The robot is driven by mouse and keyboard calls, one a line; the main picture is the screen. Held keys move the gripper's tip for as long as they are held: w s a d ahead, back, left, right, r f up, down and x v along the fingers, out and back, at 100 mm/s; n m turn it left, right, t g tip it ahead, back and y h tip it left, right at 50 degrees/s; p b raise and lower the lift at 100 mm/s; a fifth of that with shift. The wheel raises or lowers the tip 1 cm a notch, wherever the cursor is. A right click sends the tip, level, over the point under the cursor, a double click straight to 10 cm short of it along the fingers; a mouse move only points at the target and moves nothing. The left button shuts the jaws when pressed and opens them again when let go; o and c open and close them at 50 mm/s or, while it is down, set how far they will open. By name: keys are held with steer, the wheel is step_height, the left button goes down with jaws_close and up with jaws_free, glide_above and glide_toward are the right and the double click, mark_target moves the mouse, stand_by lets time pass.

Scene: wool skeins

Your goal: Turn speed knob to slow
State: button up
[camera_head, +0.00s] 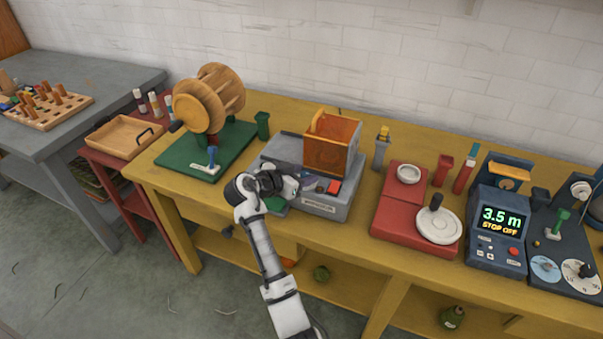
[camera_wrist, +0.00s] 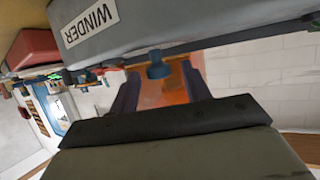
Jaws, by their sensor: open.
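The grey winder (camera_head: 342,208) stands mid-bench; its WINDER label (camera_wrist: 89,23) shows large and tilted in the wrist view. A small blue knob (camera_wrist: 157,68) sits at the winder's edge in the wrist view, between or just beyond my fingers. I cannot tell if they touch it, and no slow mark or pointer is readable on it. My gripper (camera_wrist: 160,88) is open, its two dark fingers apart with nothing clearly held. In the head view my gripper (camera_head: 292,186) is at the winder's left front, hiding part of it. A red button (camera_head: 334,187) is on the winder's top.
An orange box-like guard (camera_head: 332,145) rises from the winder. A wooden reel (camera_head: 205,100) on a green base is left, a red scale-like unit (camera_head: 411,221) right. The meter (camera_head: 500,225) reads 3.5 m, STOP OFF. A white dial (camera_head: 580,274) is far right.

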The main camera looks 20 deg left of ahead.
steer(key=c, duration=1)
